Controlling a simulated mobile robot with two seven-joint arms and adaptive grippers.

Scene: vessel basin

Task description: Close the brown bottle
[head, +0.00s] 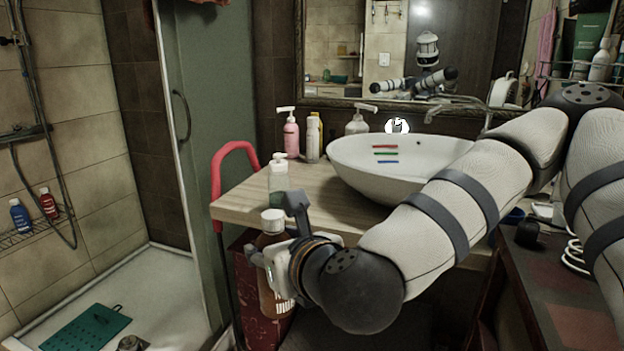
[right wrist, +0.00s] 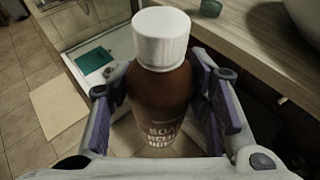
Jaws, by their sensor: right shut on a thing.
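The brown bottle (head: 271,295) has a white cap (head: 272,220) on its top and pale lettering on its front. It stands upright in front of the wooden counter's left end. My right gripper (head: 277,236) is shut on the bottle, with one finger on each side of its body. In the right wrist view the brown bottle (right wrist: 160,110) sits between the fingers, and the white cap (right wrist: 161,38) covers its neck. I cannot tell how tightly the cap is on. My left gripper is not in view.
The wooden counter (head: 240,205) carries a white basin (head: 400,165), a clear pump bottle (head: 278,180), a pink pump bottle (head: 291,135) and other bottles. A red rail (head: 222,165) stands at its left end. A shower tray (head: 165,285) with a green mat (head: 85,328) lies left.

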